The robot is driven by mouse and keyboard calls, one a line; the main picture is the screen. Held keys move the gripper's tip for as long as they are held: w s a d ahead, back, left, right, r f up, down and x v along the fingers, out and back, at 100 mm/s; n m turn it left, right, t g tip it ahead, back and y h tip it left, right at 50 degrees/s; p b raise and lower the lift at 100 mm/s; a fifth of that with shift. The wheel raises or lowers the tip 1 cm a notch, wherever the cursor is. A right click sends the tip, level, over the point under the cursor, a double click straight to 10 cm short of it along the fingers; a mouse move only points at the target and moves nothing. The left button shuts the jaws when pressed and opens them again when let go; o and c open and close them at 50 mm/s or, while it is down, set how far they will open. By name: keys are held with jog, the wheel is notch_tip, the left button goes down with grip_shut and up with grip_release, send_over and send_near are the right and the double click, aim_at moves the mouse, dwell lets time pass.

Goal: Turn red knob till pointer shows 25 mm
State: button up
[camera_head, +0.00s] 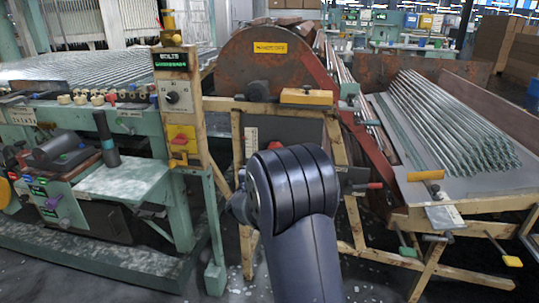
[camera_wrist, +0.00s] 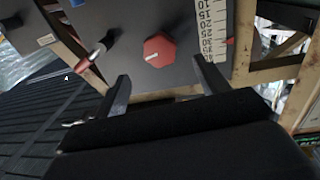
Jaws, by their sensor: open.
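The red knob (camera_wrist: 159,50) is faceted, with a pale mark on its face, and sits on a dark grey panel (camera_wrist: 125,22). A small red part of it seems to show above my arm in the head view (camera_head: 276,145). A pale scale (camera_wrist: 212,28) with numbers stands beside it. A small red piece (camera_wrist: 230,41), possibly the pointer, is at the scale's edge near the higher numbers; the exact reading is too small to tell. My gripper (camera_wrist: 161,78) is open and empty, its fingers apart on either side below the knob in the wrist view, not visibly touching it.
A lever with a red handle (camera_wrist: 90,55) sticks out near the knob; it also shows in the head view (camera_head: 368,186). Wooden frame posts (camera_head: 354,220) stand around the panel.

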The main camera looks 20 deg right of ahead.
jog(key=b+x, duration=0.1)
jog(key=x, duration=0.7)
jog(key=shift+c, duration=0.2)
jog(key=c, duration=0.9)
jog(key=shift+c, duration=0.2)
jog(key=shift+m, duration=0.3)
jog(key=m+y+b, duration=0.1)
jog(key=m+b, duration=0.2)
jog(key=m, duration=0.9)
jog(key=shift+r+m, duration=0.1)
jog(key=shift+m, duration=0.2)
